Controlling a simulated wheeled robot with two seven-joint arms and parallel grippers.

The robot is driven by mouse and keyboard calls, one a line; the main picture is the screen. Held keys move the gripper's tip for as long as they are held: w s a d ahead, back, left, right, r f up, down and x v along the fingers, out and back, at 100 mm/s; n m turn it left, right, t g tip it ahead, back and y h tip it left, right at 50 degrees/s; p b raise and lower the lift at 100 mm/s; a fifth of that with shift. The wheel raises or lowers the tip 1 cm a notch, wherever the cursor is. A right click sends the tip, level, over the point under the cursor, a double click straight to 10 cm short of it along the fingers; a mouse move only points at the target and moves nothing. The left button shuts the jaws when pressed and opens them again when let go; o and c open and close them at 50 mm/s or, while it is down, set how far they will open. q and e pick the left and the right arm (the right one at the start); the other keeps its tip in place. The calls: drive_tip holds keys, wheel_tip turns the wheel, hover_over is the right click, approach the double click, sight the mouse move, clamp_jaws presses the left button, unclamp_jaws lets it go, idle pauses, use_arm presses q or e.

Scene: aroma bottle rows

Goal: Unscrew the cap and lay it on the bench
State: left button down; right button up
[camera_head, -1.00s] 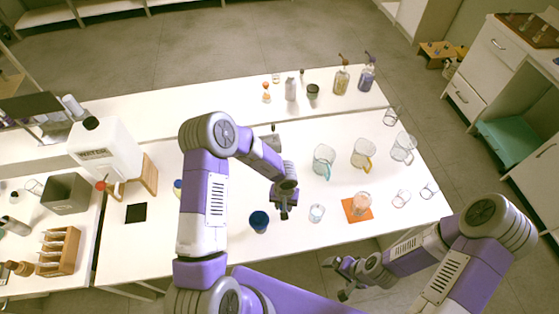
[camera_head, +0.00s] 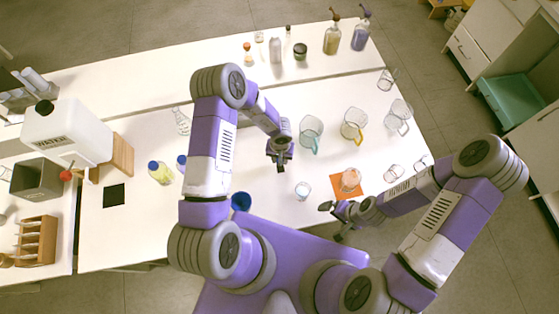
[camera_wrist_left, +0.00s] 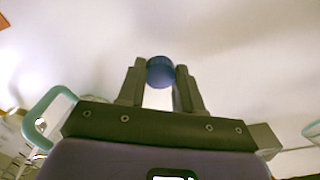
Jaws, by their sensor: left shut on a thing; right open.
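My left gripper (camera_head: 281,157) is over the middle of the bench (camera_head: 300,230). In the left wrist view its fingers (camera_wrist_left: 160,82) are shut on a round blue cap (camera_wrist_left: 160,70) at their tips. The cap is not distinguishable in the head view, and whether it touches the bench cannot be told.
Two glass mugs (camera_head: 311,133) (camera_head: 353,124) stand right of the left gripper. A blue cup (camera_head: 240,202) stands near the front edge. Several bottles line the back.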

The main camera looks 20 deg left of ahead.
use_arm(q)
drive_tip(key=shift+f, duration=1.35)
drive_tip(key=shift+f, duration=0.1)
drive_tip(key=c, duration=0.8)
unclamp_jaws()
drive_tip(key=shift+o, duration=0.2)
